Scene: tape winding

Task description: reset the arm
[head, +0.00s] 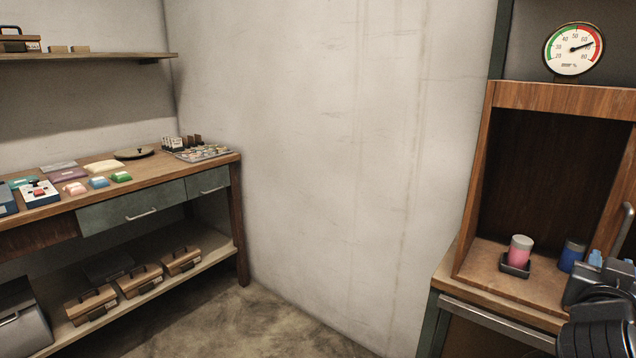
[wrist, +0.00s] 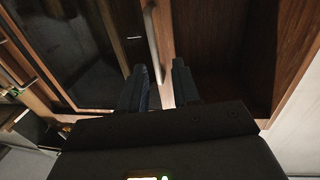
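My gripper (head: 610,262) is at the right edge in the head view, in front of the right side of an open wooden cabinet (head: 562,97). In the wrist view its two dark fingers (wrist: 161,75) stand apart with nothing held between them. A grey bar handle (wrist: 152,45) on a glass-fronted door (wrist: 75,50) lies just beyond the fingertips; I cannot tell the exact gap. The handle also shows in the head view (head: 624,228), close above my gripper.
A pink jar (head: 520,250) stands in a small dark tray (head: 514,268) inside the cabinet, with a blue jar (head: 571,256) to its right. A gauge (head: 574,49) hangs above. A workbench (head: 215,172) with small items stands left. The floor (head: 240,325) between is clear.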

